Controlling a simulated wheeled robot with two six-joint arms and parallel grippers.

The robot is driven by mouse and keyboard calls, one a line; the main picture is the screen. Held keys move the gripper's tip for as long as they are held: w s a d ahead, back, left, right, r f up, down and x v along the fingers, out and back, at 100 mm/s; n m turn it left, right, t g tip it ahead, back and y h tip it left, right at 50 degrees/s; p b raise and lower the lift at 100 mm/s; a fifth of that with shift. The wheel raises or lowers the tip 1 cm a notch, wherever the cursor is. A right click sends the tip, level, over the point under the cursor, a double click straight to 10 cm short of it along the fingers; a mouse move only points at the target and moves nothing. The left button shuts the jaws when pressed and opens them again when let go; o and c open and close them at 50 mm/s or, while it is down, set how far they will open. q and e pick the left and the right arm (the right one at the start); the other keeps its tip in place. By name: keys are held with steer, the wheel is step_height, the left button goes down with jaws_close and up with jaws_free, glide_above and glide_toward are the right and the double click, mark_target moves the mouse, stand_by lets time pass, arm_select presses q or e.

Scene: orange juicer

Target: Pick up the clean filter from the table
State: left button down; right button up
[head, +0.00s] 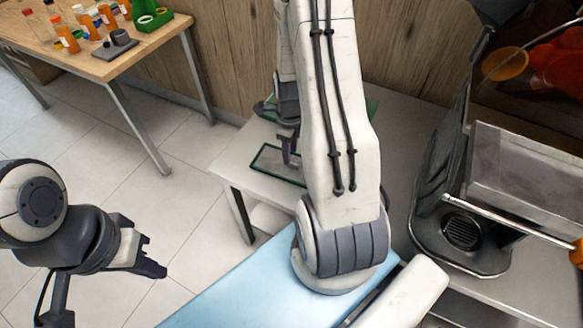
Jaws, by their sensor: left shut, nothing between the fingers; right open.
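No filter can be made out with certainty in the head view. A thin green rectangular outline (262,174) lies on the low white table (231,165), partly behind my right arm. I cannot tell whether a filter lies there. My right gripper (289,152) points down over this outline; it is open, and my own arm hides part of it and of the table. My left gripper (150,259) is shut and empty at the lower left, above the tiled floor, away from the table.
The juicer (530,165), with a round drain grate (462,230), stands at the right. A metal rod with an orange handle (577,254) crosses before it. A wooden table (110,67) with orange bottles and a green holder (149,18) stands at the upper left.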

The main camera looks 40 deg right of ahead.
mark_target(292, 163)
steer(key=shift+w+d+f, duration=0.1)
steer(key=shift+d+f, duration=0.1)
steer(key=shift+f, duration=1.2)
steer(key=shift+d+f, duration=0.15)
steer(key=shift+f, duration=1.2)
jaws_close()
